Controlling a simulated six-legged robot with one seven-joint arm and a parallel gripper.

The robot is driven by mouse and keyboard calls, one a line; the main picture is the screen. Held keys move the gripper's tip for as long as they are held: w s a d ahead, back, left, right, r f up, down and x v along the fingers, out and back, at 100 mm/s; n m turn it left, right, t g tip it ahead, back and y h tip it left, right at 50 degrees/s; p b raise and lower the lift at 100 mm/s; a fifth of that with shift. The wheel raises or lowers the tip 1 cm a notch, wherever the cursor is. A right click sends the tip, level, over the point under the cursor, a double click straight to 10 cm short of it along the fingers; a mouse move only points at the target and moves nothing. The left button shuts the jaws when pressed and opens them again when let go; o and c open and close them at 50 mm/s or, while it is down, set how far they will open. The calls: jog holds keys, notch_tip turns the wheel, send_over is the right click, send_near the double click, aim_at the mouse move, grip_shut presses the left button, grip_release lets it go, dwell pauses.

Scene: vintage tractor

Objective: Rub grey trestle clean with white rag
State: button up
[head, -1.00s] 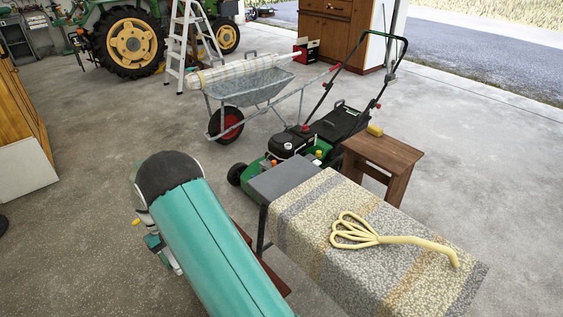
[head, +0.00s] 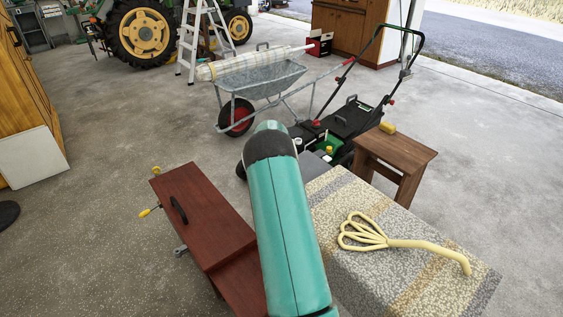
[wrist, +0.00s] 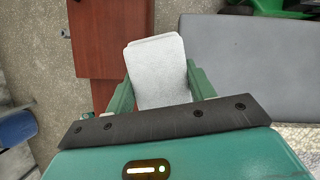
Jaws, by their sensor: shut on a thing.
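The white rag (wrist: 157,72) shows in the wrist view as a pale, flat pad between the green fingers of my gripper (wrist: 159,88), which is shut on it. In the head view only a small bare grey part of the trestle (head: 313,166) shows beside my arm. A patterned cloth (head: 345,192) covers the rest of its top. My arm hides the gripper and rag in the head view.
A yellow carpet beater (head: 400,243) lies on the cloth. A reddish-brown wooden bench (head: 205,215) with a black handle stands left of my arm. A lawn mower (head: 350,120), a brown stool (head: 396,150) and a wheelbarrow (head: 265,80) stand beyond.

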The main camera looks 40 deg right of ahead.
jog(key=s+d+r+m+h, duration=0.1)
jog(key=d+r+m+h, duration=0.15)
jog(key=d+m, duration=0.55)
jog(key=shift+n+g, duration=0.4)
jog(key=shift+d+f, duration=0.2)
jog(key=shift+f, duration=0.85)
jog(key=shift+d+f, duration=0.15)
jog(key=shift+f, duration=0.95)
jog(key=shift+d+f, duration=0.2)
jog(key=shift+f, duration=0.85)
jog(key=shift+f, duration=0.95)
